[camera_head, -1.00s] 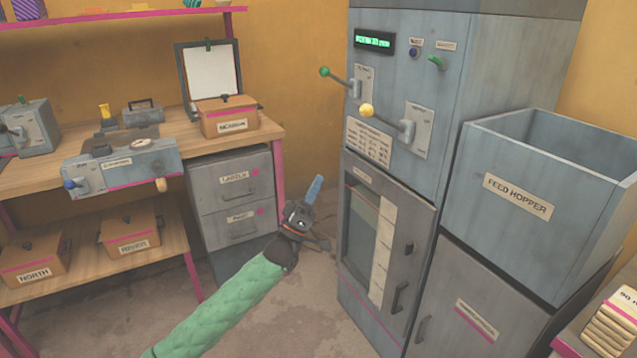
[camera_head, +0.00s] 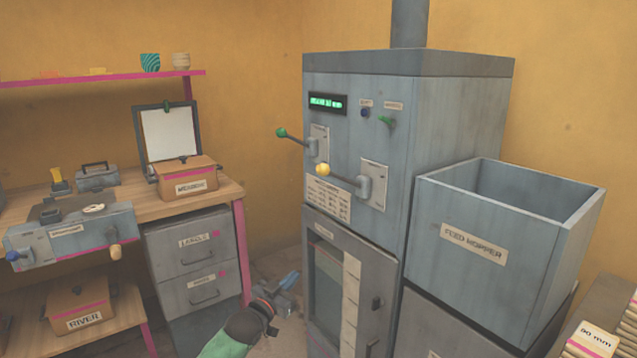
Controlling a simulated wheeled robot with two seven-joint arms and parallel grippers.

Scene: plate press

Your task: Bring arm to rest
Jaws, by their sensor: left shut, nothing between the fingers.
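My left arm comes in from the bottom in a green sleeve. Its left gripper (camera_head: 287,285) is low in the picture, in front of the floor between the drawer cabinet and the press machine. Its fingers are shut and empty, and it touches nothing that I can make out. The grey press machine (camera_head: 440,110) stands at the centre right with a lit green display (camera_head: 328,103). It has a green-knobbed lever (camera_head: 290,137) and a yellow-knobbed lever (camera_head: 340,177). My right gripper does not show.
A feed hopper (camera_head: 520,255) stands right of the machine. A grey drawer cabinet (camera_head: 197,262) and a wooden workbench (camera_head: 222,190) with a box (camera_head: 188,180) stand to the left. A pink-edged shelf (camera_head: 110,78) hangs above. Some floor (camera_head: 285,340) is clear between cabinet and machine.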

